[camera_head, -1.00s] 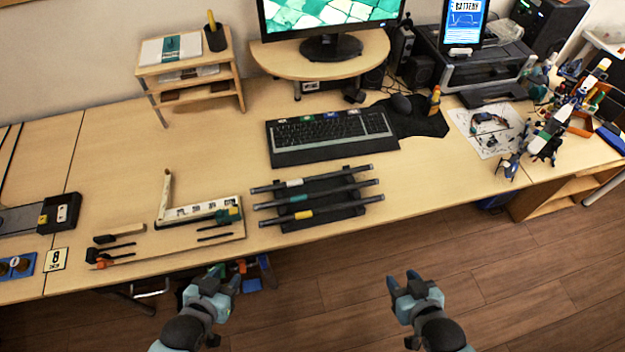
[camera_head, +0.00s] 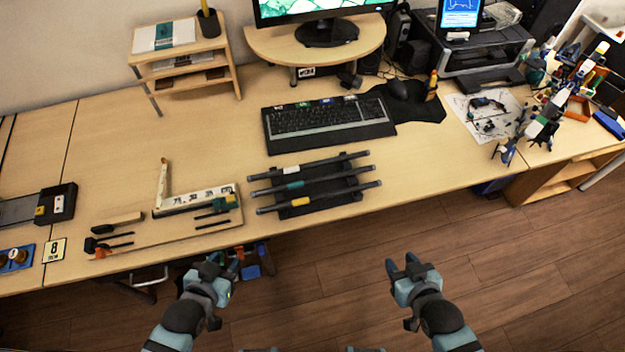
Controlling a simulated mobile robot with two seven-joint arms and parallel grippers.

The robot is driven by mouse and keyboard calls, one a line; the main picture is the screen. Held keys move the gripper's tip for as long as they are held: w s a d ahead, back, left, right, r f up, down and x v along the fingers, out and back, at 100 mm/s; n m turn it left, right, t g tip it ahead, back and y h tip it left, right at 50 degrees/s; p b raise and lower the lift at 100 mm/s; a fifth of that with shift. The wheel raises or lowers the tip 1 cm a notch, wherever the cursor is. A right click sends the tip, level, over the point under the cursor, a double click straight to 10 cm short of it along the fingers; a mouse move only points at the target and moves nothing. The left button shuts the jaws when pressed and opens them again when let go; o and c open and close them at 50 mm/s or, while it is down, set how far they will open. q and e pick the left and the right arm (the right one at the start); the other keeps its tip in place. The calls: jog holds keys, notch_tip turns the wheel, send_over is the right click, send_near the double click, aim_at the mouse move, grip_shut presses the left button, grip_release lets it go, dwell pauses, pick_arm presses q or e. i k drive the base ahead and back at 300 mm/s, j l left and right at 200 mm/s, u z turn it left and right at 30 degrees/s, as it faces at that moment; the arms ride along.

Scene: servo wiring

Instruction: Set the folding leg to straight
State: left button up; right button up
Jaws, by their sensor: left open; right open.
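What looks like the folding leg (camera_head: 162,186) is a pale bar at the left of the table in the head view. It stands at roughly a right angle to a white slotted bar (camera_head: 195,202), forming an L on a thin wooden board (camera_head: 160,238). A teal and dark part (camera_head: 225,201) sits at the right end of the slotted bar. My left gripper (camera_head: 224,268) is open and empty in front of the table edge, below and right of the L. My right gripper (camera_head: 403,266) is open and empty over the floor, farther right. Neither touches anything.
A black rack with several dark rods (camera_head: 312,184) lies right of the board. A keyboard (camera_head: 328,122) and monitor stand (camera_head: 315,42) are behind. Dark tools (camera_head: 118,221) lie on the board's left. A small wooden shelf (camera_head: 185,63) stands at the back left. Table behind the L is clear.

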aim_at(158, 202)
jog(key=u, duration=1.25)
jog(key=i+u, duration=0.25)
jog(key=u, duration=0.2)
jog(key=i+u, duration=0.3)
jog(key=u, duration=0.15)
